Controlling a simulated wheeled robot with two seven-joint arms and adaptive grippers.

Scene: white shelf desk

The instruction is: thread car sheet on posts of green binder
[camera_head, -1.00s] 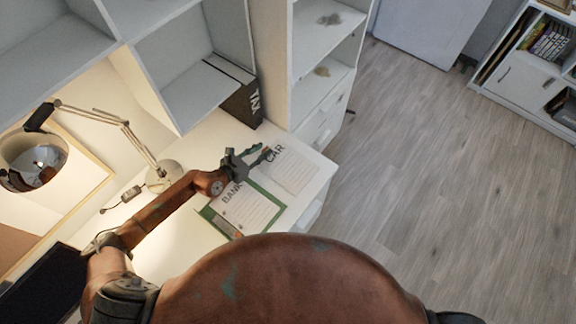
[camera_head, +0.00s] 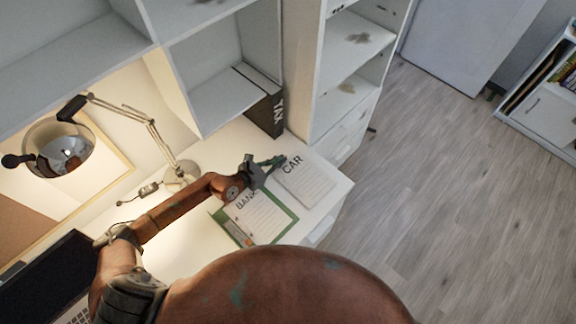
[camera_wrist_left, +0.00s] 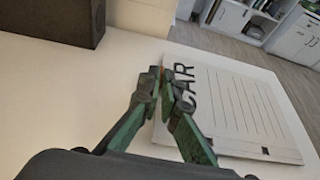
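The car sheet (camera_head: 309,184), a pale page with black "CAR" lettering and ruled lines, lies near the desk's right end. It also shows in the left wrist view (camera_wrist_left: 240,105). The green binder (camera_head: 258,217) is open beside it, with a "BANK" page on it. I cannot make out its posts; my left arm covers part of its top side. My left gripper (camera_head: 280,161) is at the sheet's lettered edge. In the left wrist view its fingertips (camera_wrist_left: 166,76) come together across that edge and appear shut on it. My right gripper is out of view.
A dark "TAX" binder (camera_head: 266,113) stands behind the gripper under the white shelves (camera_head: 215,95). A desk lamp (camera_head: 62,150) and a laptop (camera_head: 45,275) are at the left. The desk's right edge is close to the sheet; open floor lies beyond.

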